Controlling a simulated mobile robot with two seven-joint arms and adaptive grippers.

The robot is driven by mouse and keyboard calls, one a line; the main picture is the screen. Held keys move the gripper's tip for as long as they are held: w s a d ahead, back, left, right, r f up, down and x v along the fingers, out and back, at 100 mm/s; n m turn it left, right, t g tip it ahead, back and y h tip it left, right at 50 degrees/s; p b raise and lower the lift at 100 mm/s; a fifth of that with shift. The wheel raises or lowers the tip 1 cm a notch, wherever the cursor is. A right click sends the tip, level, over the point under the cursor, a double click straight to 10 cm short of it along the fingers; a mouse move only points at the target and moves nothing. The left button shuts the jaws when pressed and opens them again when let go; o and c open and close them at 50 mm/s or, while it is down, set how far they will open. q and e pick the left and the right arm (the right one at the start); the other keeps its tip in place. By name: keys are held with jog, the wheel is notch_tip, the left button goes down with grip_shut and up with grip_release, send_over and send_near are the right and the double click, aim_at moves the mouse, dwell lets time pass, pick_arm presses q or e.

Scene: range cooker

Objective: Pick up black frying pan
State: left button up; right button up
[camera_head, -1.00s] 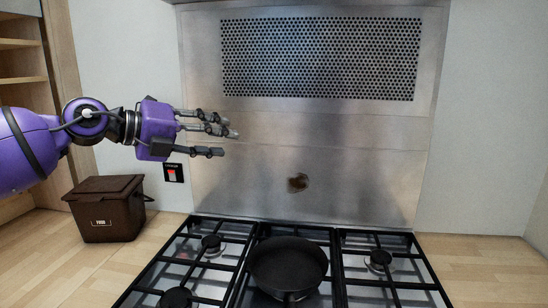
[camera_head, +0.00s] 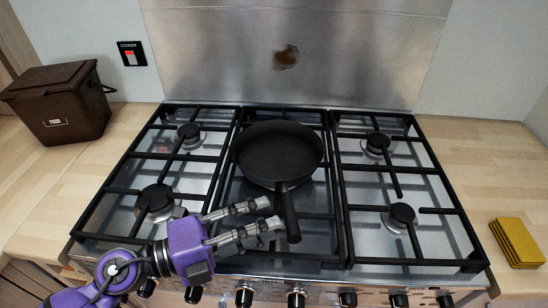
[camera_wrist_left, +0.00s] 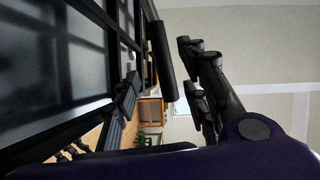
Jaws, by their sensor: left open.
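The black frying pan (camera_head: 277,152) sits on the middle grate of the cooker, with its handle (camera_head: 290,215) pointing towards the front edge. My left gripper (camera_head: 270,213) is purple with grey fingers. It is open and empty, just left of the handle near its end, with its fingers pointing right towards it. I cannot tell whether they touch. In the left wrist view, a dark bar that looks like the handle (camera_wrist_left: 162,58) is left of the gripper's dark fingers (camera_wrist_left: 205,85). My right gripper is not in view.
The cooker's black grates (camera_head: 395,170) and burners lie on both sides of the pan. Knobs (camera_head: 296,298) line the front edge.

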aim_at(291, 208)
pick_arm(q)
jog(key=x, duration=0.2)
jog(key=p+x, duration=0.1)
jog(key=r+x, duration=0.1)
jog(key=x, duration=0.1)
jog(key=shift+w+d+f, duration=0.1)
jog(key=shift+w+d, duration=0.1)
jog(key=shift+w, duration=0.3)
jog(key=shift+w+d+f, duration=0.1)
jog(key=shift+w+d, duration=0.1)
jog(key=shift+d, duration=0.15)
jog(key=shift+d+f, duration=0.1)
grip_shut()
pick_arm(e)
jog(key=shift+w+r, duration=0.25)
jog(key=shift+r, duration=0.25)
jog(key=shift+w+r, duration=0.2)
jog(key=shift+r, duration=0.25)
pick_arm(q)
jog(key=shift+r, duration=0.2)
